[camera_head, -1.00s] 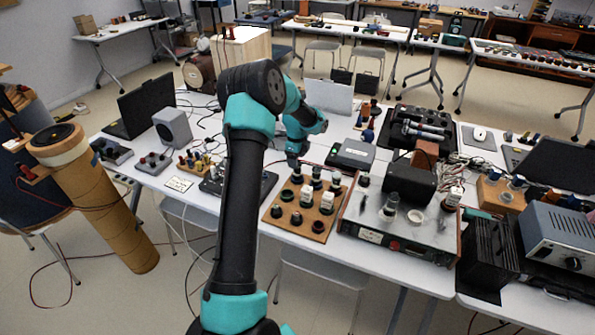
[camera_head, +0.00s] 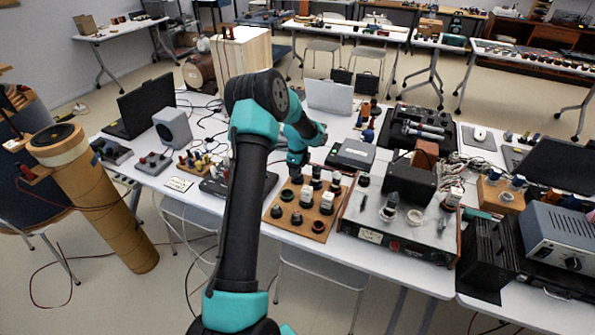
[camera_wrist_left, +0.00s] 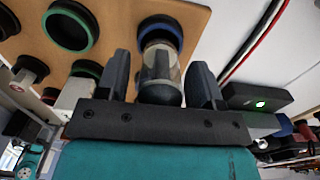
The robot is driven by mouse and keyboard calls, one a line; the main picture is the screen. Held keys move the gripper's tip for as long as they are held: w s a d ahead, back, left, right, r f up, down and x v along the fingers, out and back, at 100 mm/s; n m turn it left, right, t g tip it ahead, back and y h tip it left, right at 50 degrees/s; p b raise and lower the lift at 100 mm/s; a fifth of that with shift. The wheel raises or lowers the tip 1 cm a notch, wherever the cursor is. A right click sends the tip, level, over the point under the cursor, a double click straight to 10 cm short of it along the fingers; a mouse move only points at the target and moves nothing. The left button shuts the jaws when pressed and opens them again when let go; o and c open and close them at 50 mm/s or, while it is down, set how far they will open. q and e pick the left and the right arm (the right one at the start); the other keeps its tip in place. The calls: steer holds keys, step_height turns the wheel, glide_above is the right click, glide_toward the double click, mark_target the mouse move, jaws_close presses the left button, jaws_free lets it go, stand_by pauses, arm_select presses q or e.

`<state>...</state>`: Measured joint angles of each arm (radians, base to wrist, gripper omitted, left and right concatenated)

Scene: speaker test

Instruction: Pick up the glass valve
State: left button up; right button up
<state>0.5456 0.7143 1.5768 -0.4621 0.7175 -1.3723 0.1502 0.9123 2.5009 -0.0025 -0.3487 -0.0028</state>
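The glass valve (camera_wrist_left: 160,68) stands between the two fingers of my left gripper (camera_wrist_left: 161,78) in the left wrist view. It has a dark round cap at one end, a clear glass middle and a rounded dark end. The fingers are open on both sides of it, with a small gap at the left finger. In the head view my left gripper (camera_head: 297,176) points down at the back left of the wooden board (camera_head: 272,212), and it hides the valve there. My right gripper is not in view.
Several dark knobs and white-topped pieces stand on the board close to my gripper. A metal amplifier (camera_head: 395,240) is right of it. A black box (camera_head: 351,154) with a green light lies behind. A red and a black cable run near the board in the wrist view.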

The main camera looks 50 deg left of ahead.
arm_select(q)
steer(key=c, duration=0.8)
steer(key=shift+c, duration=0.2)
steer(key=shift+r, duration=0.15)
step_height(320, 180, up, 10)
steer(key=shift+f, duration=0.1)
stand_by(0.3)
